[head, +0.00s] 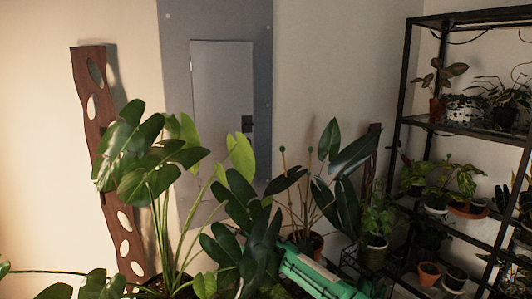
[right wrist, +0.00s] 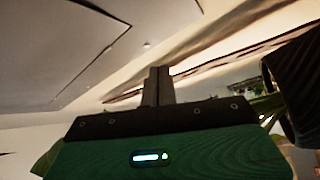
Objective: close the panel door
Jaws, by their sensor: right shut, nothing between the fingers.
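The panel door (head: 220,90) is a pale grey rectangle in a darker grey wall panel (head: 175,120), left of centre in the head view. It has a small dark latch (head: 247,124) on its right edge. Its lower part is hidden by leaves. It looks nearly flush with the panel, but I cannot tell whether it is fully closed. In the right wrist view, my right gripper (right wrist: 158,86) is shut and empty, with a grey surface and a dark seam beyond it. The head view does not show its fingertips. My left gripper is not in view.
Large potted plants (head: 150,150) and (head: 335,190) stand in front of the panel. A black shelf (head: 400,110) with several pots is at the right. A wavy wooden board (head: 88,130) with holes hangs on the left wall.

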